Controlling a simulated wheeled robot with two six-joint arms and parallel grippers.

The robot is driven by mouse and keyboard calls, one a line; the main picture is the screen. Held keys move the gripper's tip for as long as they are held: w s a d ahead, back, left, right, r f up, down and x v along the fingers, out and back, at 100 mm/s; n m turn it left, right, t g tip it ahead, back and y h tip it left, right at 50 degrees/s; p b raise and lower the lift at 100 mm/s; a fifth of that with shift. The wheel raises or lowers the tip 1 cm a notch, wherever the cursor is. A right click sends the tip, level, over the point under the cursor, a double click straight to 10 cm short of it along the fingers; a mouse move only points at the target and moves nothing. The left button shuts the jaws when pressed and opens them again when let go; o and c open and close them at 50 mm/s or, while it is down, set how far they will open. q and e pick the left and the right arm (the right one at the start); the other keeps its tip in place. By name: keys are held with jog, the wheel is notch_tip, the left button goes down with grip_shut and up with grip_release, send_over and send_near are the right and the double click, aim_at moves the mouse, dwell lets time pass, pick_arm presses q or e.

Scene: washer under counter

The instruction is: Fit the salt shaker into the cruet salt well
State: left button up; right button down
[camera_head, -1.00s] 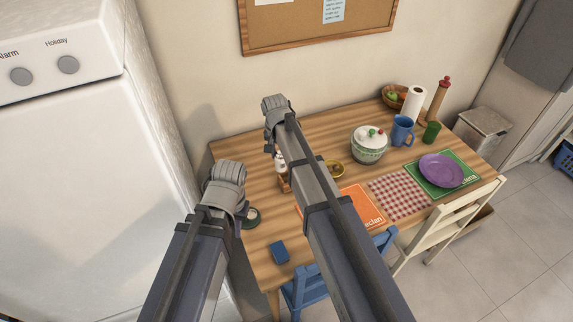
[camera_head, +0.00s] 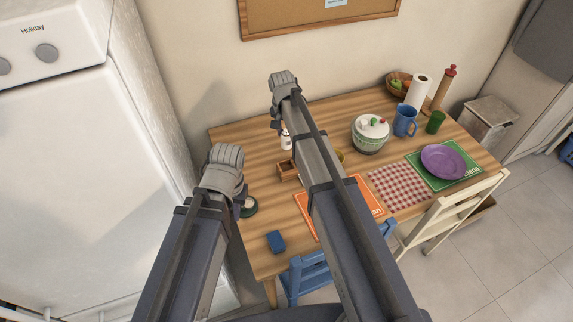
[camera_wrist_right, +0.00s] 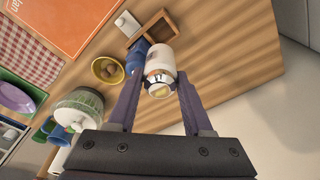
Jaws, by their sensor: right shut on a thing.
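The salt shaker (camera_wrist_right: 159,62), white with a metallic cap, is held between the fingers of my right gripper (camera_wrist_right: 158,88) in the right wrist view. In the head view the shaker (camera_head: 286,142) hangs below my right gripper (camera_head: 279,122), whose fingers are mostly hidden by my wrist. The wooden cruet (camera_head: 288,171) stands on the table just nearer than the shaker, partly behind my right arm. Its square open compartment shows in the right wrist view (camera_wrist_right: 158,25), beyond the shaker and apart from it.
A yellow bowl (camera_wrist_right: 107,70) and a blue item (camera_wrist_right: 137,52) are near the cruet. A dark green round item (camera_head: 249,207) and blue block (camera_head: 276,242) lie at left front. The back left table is clear.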

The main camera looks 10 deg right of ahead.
notch_tip(320, 180, down, 9)
jog(key=b, duration=0.7)
jog(key=shift+b, duration=0.35)
jog(key=shift+f, duration=0.2)
notch_tip(320, 180, down, 4)
jog(key=b, duration=0.4)
jog(key=shift+f, duration=0.1)
jog(key=shift+f+b, duration=0.1)
jog(key=shift+b, duration=0.2)
jog(key=shift+f, duration=0.15)
jog(key=c, duration=0.6)
grip_release()
